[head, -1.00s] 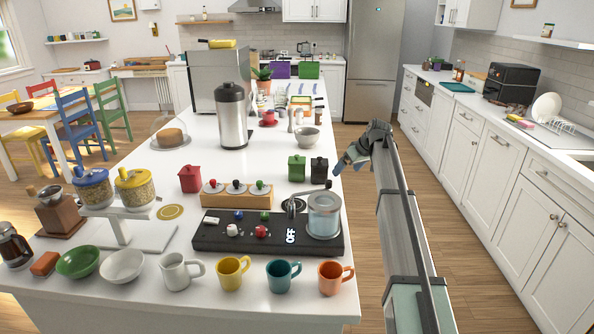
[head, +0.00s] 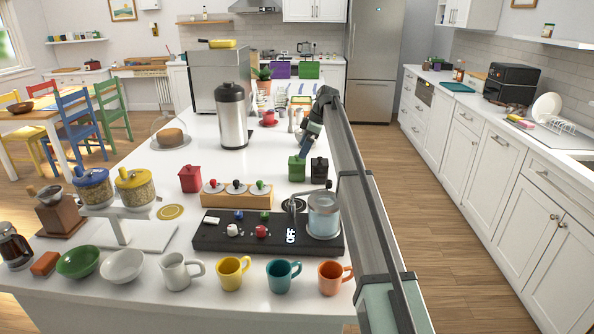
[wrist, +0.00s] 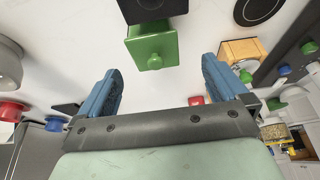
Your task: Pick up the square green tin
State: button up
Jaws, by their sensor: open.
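The square green tin (head: 297,169) stands on the white counter, with a small knob on its lid. A similar black tin (head: 319,169) stands close on its right in the head view. In the wrist view the green tin (wrist: 152,46) is above the middle, beyond the fingertips and between their lines, with the black tin (wrist: 150,8) past it at the top edge. My gripper (wrist: 160,80) has its two blue fingers spread, with nothing between them. In the head view my gripper (head: 306,137) is above the counter, just behind the green tin.
A red tin (head: 190,179) and a wooden rack with knobbed lids (head: 236,196) are to the left. A tall steel flask (head: 233,118) stands back left.

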aim_at(297, 160)
jog(key=x, duration=0.4)
jog(key=shift+w+x, duration=0.2)
jog(key=shift+x, duration=1.15)
jog(key=shift+w+x, duration=0.15)
jog(key=shift+x, duration=1.2)
jog(key=c, duration=1.1)
jog(key=shift+r, duration=0.1)
